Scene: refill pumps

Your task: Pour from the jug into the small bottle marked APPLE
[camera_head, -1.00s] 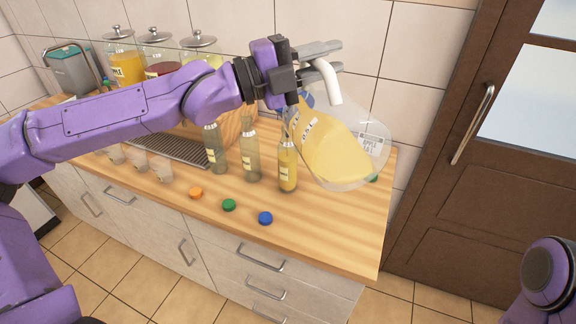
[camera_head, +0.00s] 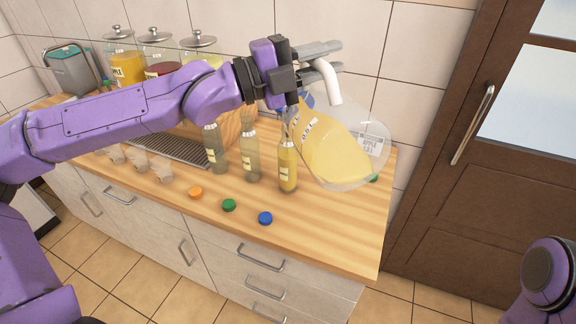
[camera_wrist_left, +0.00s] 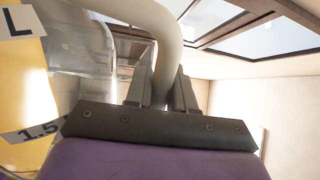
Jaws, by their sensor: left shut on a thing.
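The clear jug (camera_head: 345,150) holds yellow liquid and is tilted steeply, its mouth toward the left. My left gripper (camera_head: 318,62) is shut on the jug's white handle, which also shows between the fingers in the left wrist view (camera_wrist_left: 170,45). The small bottle (camera_head: 288,168) under the jug's mouth stands upright on the counter and holds yellow liquid nearly to its neck. Its label is too small to read surely. Two emptier small bottles (camera_head: 250,155) (camera_head: 216,150) stand to its left. My right gripper is out of view.
Orange (camera_head: 195,193), green (camera_head: 229,205) and blue (camera_head: 265,218) caps lie on the wooden counter (camera_head: 330,230) in front of the bottles. Several small glasses (camera_head: 138,160) stand by a drip grille (camera_head: 170,149). Large lidded jars (camera_head: 126,66) stand at the back.

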